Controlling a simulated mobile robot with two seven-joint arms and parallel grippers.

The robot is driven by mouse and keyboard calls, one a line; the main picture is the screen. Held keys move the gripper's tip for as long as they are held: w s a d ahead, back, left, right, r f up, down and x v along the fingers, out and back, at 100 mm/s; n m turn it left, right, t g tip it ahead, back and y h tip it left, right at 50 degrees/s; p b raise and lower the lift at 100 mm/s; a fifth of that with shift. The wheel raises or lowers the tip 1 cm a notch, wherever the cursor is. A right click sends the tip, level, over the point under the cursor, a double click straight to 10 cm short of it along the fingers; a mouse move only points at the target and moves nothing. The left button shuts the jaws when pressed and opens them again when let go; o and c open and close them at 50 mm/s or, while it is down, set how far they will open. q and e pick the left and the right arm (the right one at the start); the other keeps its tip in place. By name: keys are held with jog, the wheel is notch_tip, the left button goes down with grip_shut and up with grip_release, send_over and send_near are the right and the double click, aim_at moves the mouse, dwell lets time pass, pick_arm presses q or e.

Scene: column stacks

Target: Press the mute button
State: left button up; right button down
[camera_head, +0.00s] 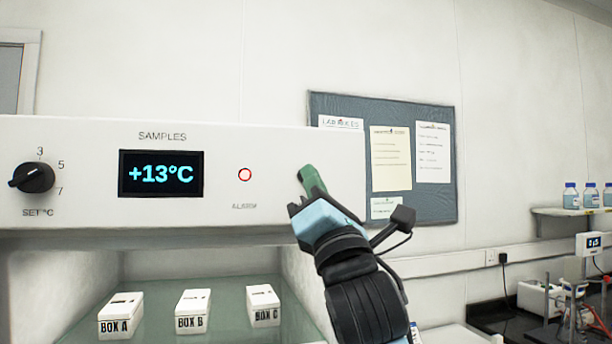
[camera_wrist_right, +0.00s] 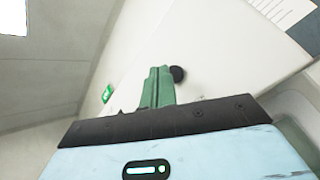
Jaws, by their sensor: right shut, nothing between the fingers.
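The white panel (camera_head: 90,140) carries a lit display (camera_head: 161,173) reading +13°C under the word SAMPLES. A small red-rimmed ring (camera_head: 245,174) sits right of it, above a label that looks like ALARM. No mute label is readable. My right gripper (camera_head: 307,175) has its green fingers shut, empty, in front of the panel's right part. In the right wrist view the green fingers (camera_wrist_right: 158,88) lie beside a dark round button (camera_wrist_right: 178,73), probably the mute button; the fingers hide it in the head view. Contact cannot be told. My left gripper is not in view.
A black SET °C knob (camera_head: 33,178) is at the panel's left. Below, BOX A (camera_head: 121,308), BOX B (camera_head: 194,304) and BOX C (camera_head: 263,300) stand on a glass shelf. A notice board (camera_head: 385,108) hangs behind; a cluttered bench is at the right.

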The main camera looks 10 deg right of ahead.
jog(key=shift+w, duration=0.3)
jog(key=shift+w, duration=0.4)
dwell(0.7)
dwell(0.4)
jog(key=shift+s, duration=0.8)
jog(key=shift+s+d, duration=0.1)
jog(key=shift+s, duration=2.4)
jog(key=shift+w+f, duration=0.1)
